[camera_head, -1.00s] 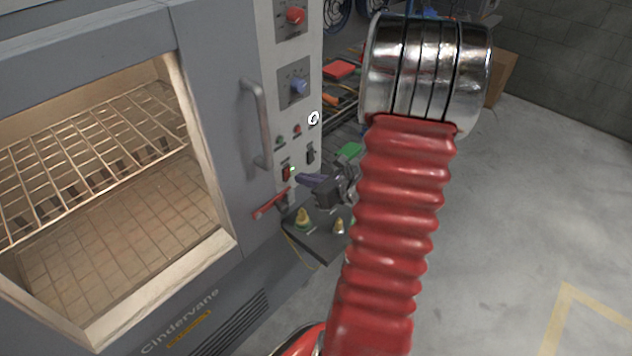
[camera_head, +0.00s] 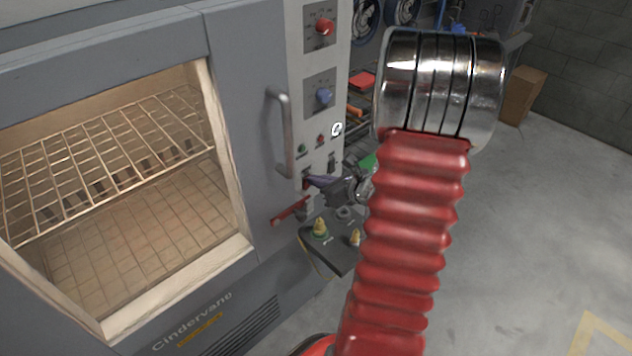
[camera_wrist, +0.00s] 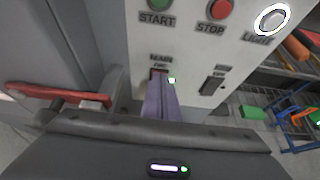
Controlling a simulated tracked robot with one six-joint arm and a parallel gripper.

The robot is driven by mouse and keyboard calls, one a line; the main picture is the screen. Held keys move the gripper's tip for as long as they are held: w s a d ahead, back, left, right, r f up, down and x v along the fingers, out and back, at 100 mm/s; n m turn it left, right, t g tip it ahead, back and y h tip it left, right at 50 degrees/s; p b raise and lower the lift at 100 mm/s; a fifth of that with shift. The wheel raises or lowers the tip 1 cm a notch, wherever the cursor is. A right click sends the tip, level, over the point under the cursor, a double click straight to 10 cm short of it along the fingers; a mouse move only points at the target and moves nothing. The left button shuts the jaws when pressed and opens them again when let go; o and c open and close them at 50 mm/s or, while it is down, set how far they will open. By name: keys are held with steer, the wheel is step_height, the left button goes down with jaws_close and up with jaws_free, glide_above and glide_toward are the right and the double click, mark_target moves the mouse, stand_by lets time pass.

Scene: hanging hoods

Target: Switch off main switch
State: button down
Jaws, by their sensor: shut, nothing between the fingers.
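The main switch (camera_wrist: 158,73) is a small red rocker under the label MAIN on the oven's pale control panel (camera_wrist: 190,55). A small green light (camera_wrist: 172,80) glows beside it. My gripper (camera_wrist: 161,84) is shut and empty, its purple fingers pointing at the switch. The fingertips are right at the switch and hide much of it. I cannot tell whether they touch it. In the head view my gripper (camera_head: 309,180) is low on the panel, and the switch is mostly hidden behind it.
Green START (camera_wrist: 156,5) and red STOP (camera_wrist: 219,9) buttons sit above, and a dark switch (camera_wrist: 211,85) to the right. A red lever (camera_wrist: 55,92) is at left. A door handle (camera_head: 281,130) and a dark shelf with brass fittings (camera_head: 333,243) are nearby.

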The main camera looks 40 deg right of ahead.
steer(key=shift+w+a, duration=0.15)
steer(key=shift+w, duration=0.05)
steer(key=shift+r, duration=0.15)
steer(key=shift+r, duration=0.7)
steer(key=shift+s, duration=0.15)
steer(key=v, duration=1.3)
steer(key=shift+r, duration=0.35)
